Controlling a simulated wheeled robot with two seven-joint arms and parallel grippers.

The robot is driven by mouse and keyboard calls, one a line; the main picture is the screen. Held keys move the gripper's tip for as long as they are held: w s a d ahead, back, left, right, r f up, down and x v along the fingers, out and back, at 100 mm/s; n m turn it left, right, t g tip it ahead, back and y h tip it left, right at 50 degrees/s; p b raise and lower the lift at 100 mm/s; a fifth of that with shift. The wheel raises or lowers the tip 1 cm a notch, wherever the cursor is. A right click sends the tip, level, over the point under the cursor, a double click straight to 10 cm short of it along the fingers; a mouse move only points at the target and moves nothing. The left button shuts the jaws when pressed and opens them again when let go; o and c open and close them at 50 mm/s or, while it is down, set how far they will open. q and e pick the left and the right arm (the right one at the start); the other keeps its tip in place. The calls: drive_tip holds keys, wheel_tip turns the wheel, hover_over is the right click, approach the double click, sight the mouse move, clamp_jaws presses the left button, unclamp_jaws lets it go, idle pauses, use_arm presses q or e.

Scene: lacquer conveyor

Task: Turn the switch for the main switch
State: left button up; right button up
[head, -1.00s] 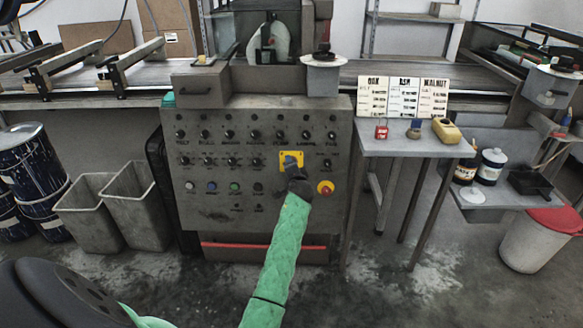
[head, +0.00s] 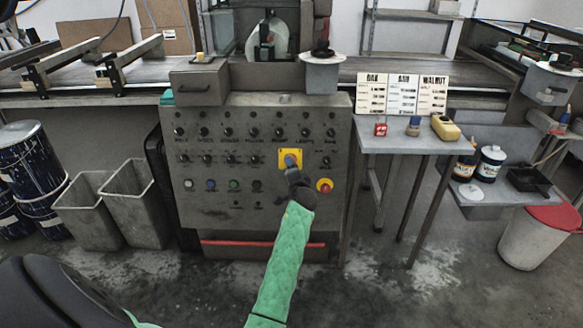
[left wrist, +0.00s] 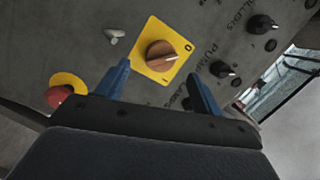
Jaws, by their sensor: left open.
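The main switch's yellow square plate (head: 283,154) is on the upper right of the grey control panel. In the left wrist view its brown round knob (left wrist: 158,54) sits on the yellow plate (left wrist: 149,69), marked 0 and I. The knob's white mark points right, between these marks and closer to 0. My left gripper (head: 293,168) is in front of the plate and partly covers it in the head view. In the left wrist view its blue fingers (left wrist: 158,70) are open, one on each side below the knob, with nothing between them. My right gripper is not in view.
A red emergency button (head: 325,185) on yellow is close to the lower right of the switch. Several black knobs (left wrist: 261,24) surround it. A table (head: 405,143) with cards and small items stands right of the panel; grey bins (head: 135,200) stand left.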

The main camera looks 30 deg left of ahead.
use_arm(q)
drive_tip(key=shift+v, duration=1.2)
